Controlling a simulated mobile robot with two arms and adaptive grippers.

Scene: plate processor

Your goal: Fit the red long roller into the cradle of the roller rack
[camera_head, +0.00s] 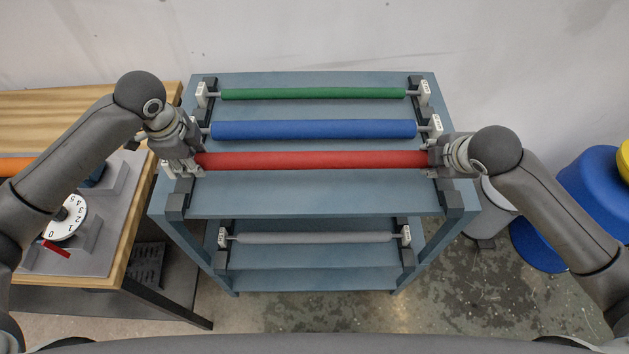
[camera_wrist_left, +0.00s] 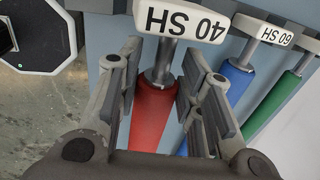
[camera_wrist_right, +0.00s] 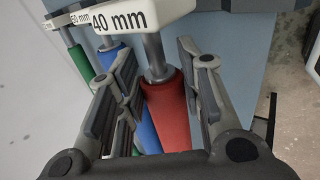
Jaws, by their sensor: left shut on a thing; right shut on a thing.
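The red long roller (camera_head: 310,160) lies level across the front part of the roller rack's top shelf (camera_head: 320,195). My left gripper (camera_head: 192,160) is shut on its left end, and my right gripper (camera_head: 437,158) is shut on its right end. In the left wrist view the red roller (camera_wrist_left: 153,115) lies between the fingers, with a white "40 SH" end tag beyond. The right wrist view shows the red roller (camera_wrist_right: 167,115) and a "40 mm" tag. Dark cradle brackets (camera_head: 175,203) show at the shelf's front corners. Whether the roller touches its cradle is hidden by the grippers.
A blue roller (camera_head: 314,129) and a green roller (camera_head: 314,94) rest behind the red one. A grey roller (camera_head: 315,238) lies on the lower shelf. A wooden table (camera_head: 125,235) with a dial (camera_head: 66,218) stands left. Blue bins (camera_head: 590,200) stand right.

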